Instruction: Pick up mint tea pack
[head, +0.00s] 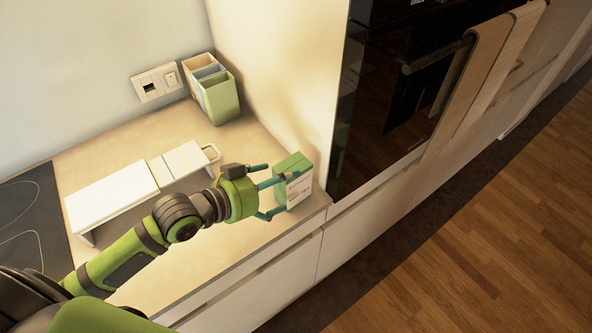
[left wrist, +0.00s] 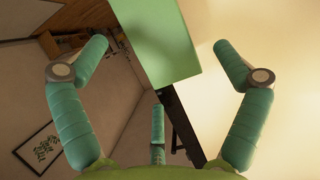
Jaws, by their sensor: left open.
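The mint tea pack looks to be the green and white box (head: 298,186) at the right end of the counter, near its front edge and beside the tall cabinet wall. In the left wrist view its green face (left wrist: 158,40) shows at the top centre. My left gripper (head: 275,197) is open, with its fingers reaching toward the box from the left. In the left wrist view the open fingers (left wrist: 168,62) stand on either side of the box with gaps visible. Whether any finger touches it cannot be told. My right gripper is not in view.
A green organizer (head: 222,99) stands at the back against the wall. A dark hob (head: 30,215) is at the left. The tall cabinet side (head: 285,60) rises close behind the box.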

